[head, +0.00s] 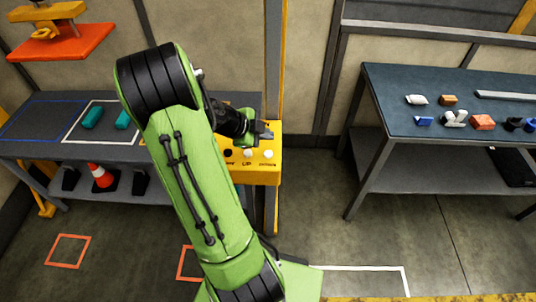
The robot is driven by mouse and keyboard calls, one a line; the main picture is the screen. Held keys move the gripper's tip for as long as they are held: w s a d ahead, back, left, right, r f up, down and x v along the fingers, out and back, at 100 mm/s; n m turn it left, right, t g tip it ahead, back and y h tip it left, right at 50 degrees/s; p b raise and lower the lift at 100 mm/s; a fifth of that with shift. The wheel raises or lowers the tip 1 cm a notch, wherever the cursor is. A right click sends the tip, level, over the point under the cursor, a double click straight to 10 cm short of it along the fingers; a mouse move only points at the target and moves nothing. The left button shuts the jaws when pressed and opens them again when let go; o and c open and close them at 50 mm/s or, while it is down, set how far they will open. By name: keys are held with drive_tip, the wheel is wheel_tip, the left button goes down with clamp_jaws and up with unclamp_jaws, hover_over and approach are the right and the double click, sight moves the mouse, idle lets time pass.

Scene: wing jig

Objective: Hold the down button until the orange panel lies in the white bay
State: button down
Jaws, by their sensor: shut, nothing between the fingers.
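The orange panel (62,42) hangs at the upper left under a yellow lifting fixture, above the table and apart from it. The white bay (80,120) is a white outline on the dark table, partly hidden by my arm. Two teal blocks (92,117) stand inside it. The yellow control box (262,175) has a white down button (268,154) at its right, beside the UP button (248,153). My gripper (265,131) is shut and empty, just above and behind the buttons in the picture. It looks apart from the down button.
A blue-outlined bay (42,118) lies left of the white one. A traffic cone (101,176) stands on the shelf below. A workbench (390,95) with small parts stands at right; floor between is clear.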

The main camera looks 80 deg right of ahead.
sight(266, 154)
wheel_tip(266, 154, down, 4)
drive_tip(key=b, duration=0.3)
drive_tip(key=shift+f, duration=0.1)
drive_tip(key=shift+f+b, duration=0.15)
drive_tip(key=shift+b, duration=0.2)
idle(1.5)
drive_tip(key=shift+f+b, duration=0.4)
drive_tip(key=shift+b, duration=0.4)
drive_tip(key=shift+f+b, duration=0.4)
drive_tip(key=shift+b, duration=0.25)
drive_tip(key=shift+r, duration=0.1)
idle(2.8)
drive_tip(key=shift+r, duration=0.8)
drive_tip(key=shift+p, duration=0.3)
drive_tip(key=shift+r+p, duration=1.2)
drive_tip(key=shift+r, duration=1.3)
